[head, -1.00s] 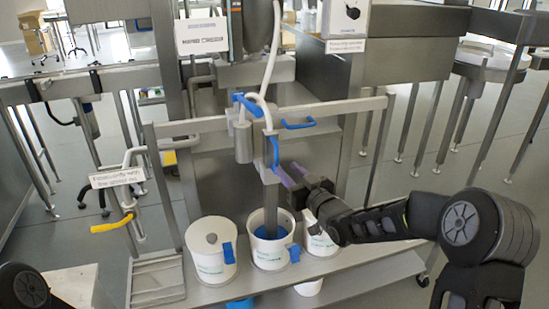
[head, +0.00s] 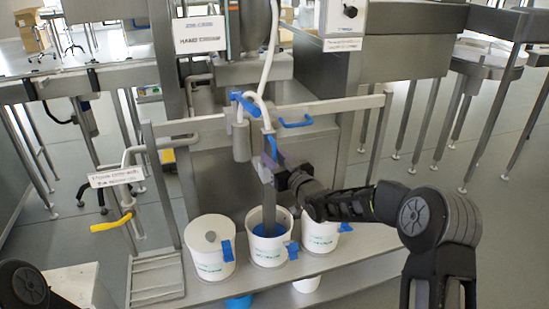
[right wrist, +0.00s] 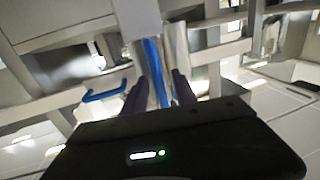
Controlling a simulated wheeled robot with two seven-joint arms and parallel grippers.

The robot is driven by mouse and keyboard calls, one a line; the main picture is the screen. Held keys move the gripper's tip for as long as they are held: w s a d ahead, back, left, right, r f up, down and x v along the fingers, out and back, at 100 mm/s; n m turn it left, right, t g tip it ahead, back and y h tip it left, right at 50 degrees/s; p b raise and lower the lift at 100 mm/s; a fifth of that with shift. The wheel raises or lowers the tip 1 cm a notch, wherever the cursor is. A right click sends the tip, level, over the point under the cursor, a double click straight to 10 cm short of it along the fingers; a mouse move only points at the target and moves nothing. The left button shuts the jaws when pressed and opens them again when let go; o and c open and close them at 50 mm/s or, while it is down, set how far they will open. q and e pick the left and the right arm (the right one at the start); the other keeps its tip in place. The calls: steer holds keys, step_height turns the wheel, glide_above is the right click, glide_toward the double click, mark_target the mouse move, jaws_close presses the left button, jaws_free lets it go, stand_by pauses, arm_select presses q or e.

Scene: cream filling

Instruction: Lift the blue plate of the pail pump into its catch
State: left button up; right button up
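The blue plate (head: 270,146) sits upright on the front of the pail pump's grey metal column (head: 268,190), just below the white hose. In the right wrist view the blue plate (right wrist: 153,62) runs upright between my two purple fingers. My right gripper (head: 264,163) is at the plate's lower part in the head view, reaching in from the right. Its fingertips (right wrist: 157,84) stand apart on either side of the plate, with gaps showing. The catch cannot be made out. My left gripper is out of view; only a part of my left arm shows at bottom left.
White pails stand in a row on the metal shelf; the middle pail (head: 267,249) is under the pump column. A blue handle (head: 296,123) is on the crossbar right of the pump. A yellow-ended lever (head: 110,224) hangs at the left.

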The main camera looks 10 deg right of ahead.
jaws_close()
stand_by(1.2)
